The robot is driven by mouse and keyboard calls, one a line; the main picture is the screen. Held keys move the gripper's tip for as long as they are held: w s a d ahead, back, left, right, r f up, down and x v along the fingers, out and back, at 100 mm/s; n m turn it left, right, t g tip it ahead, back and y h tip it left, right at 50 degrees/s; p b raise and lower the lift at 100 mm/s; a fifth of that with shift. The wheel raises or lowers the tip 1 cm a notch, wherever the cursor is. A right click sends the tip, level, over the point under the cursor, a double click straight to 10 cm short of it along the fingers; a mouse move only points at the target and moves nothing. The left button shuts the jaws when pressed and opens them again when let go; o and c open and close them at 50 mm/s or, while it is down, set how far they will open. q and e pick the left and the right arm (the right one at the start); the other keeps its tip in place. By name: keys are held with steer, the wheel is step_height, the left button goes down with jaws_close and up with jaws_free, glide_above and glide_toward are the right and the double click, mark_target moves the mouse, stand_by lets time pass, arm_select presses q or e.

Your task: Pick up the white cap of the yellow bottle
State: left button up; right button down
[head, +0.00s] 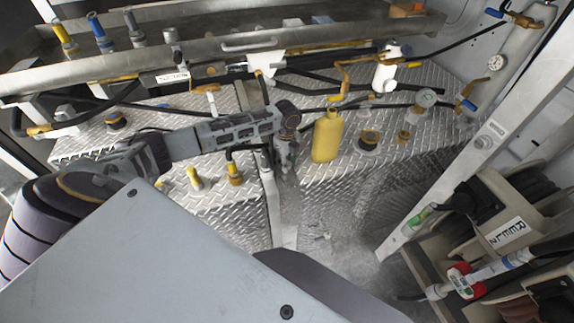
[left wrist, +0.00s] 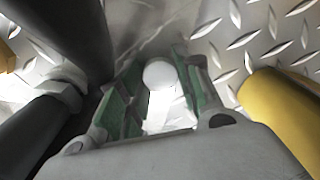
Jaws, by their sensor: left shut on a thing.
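The yellow bottle (head: 327,136) stands upright on the diamond-plate top, just right of my left gripper (head: 286,165) in the head view. In the left wrist view, a yellow body (left wrist: 277,105) shows at the right edge, beside the gripper. My left gripper's green-lined fingers (left wrist: 160,78) are shut on a small round white cap (left wrist: 159,73), which sits between them. The cap is too small or hidden to make out in the head view. I cannot tell if it is clear of the surface below. My right gripper is not in view.
Black hoses and dark pipes cross the diamond-plate top (head: 228,205) around the arm. Yellow fittings (head: 235,174) stand left of the gripper. A metal shelf (head: 215,45) runs behind. A pale post (head: 455,165) and hose reels (head: 500,225) stand at the right.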

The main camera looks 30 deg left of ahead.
arm_select(q)
steer(key=shift+r, duration=0.1)
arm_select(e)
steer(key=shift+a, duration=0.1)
arm_select(q)
step_height(320, 180, up, 10)
steer(key=shift+b, duration=0.45)
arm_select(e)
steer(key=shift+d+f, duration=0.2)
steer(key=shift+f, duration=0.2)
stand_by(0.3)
